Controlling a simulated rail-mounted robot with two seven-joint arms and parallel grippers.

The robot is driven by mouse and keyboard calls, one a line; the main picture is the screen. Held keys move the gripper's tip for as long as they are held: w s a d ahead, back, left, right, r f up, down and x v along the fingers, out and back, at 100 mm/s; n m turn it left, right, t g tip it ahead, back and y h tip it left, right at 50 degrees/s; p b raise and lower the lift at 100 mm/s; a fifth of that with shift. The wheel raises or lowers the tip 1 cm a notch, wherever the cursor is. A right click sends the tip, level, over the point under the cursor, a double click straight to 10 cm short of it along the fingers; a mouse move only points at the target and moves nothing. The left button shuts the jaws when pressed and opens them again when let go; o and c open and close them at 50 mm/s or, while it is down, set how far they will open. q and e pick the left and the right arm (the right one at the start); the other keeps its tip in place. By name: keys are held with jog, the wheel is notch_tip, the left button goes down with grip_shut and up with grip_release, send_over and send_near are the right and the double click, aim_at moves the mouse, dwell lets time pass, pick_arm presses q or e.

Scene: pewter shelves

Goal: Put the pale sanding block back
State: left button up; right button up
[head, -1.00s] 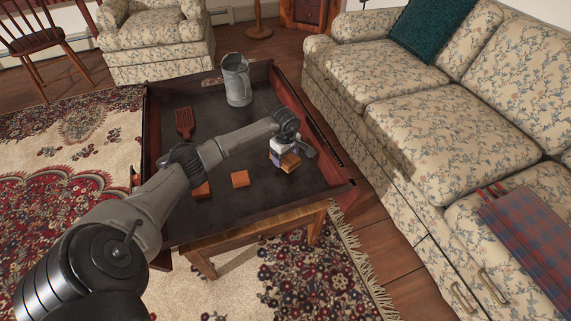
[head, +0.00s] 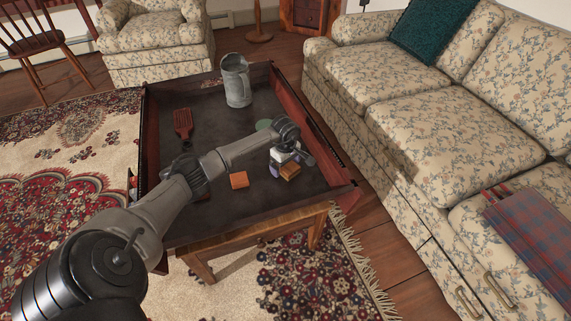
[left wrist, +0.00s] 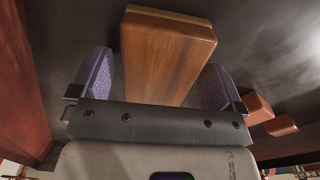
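The pale sanding block (head: 289,173), tan-brown with a lighter edge, is in my left gripper (head: 282,170), low over the dark tray-like tabletop (head: 215,130) near its right side. In the left wrist view the block (left wrist: 165,55) stands between the two purple finger pads of the gripper (left wrist: 160,88). Its lower end is hidden behind the gripper body. I cannot tell whether it touches the tabletop. My right gripper is in neither view.
An orange block (head: 239,180) lies left of the gripper; another beside it is mostly hidden by my arm. A green disc (head: 263,125), a metal pitcher (head: 236,82) and a dark red slotted tool (head: 183,122) are farther back. Raised red sides (head: 312,135) edge the table.

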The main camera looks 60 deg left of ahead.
pick_arm(q)
notch_tip(320, 180, up, 12)
jog(key=p, duration=0.6)
jog(key=shift+r, duration=0.15)
